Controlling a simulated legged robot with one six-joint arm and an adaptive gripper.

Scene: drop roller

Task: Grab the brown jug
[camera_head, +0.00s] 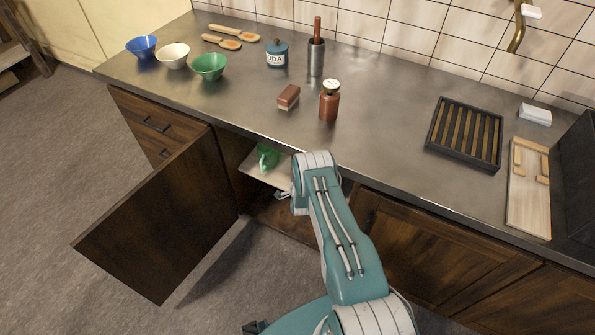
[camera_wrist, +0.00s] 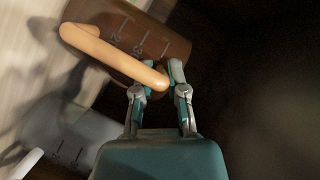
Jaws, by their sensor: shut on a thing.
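The brown jug (camera_wrist: 165,45) shows in the wrist view, with a brown body, dark measuring marks and a tan handle (camera_wrist: 110,50). My gripper (camera_wrist: 158,80) is shut on the lower end of that handle, one finger on either side. In the head view my gripper (camera_head: 284,194) is partly hidden by my arm, at the opening of the cabinet under the counter. I cannot make out the brown jug in the head view.
A grey jug (camera_wrist: 75,130) is beside the brown one. A green jug (camera_head: 267,158) is on the cabinet's pale shelf (camera_head: 250,171). The cabinet door (camera_head: 160,220) hangs open at left. The counter (camera_head: 380,100) above holds bowls, bottles and a rack.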

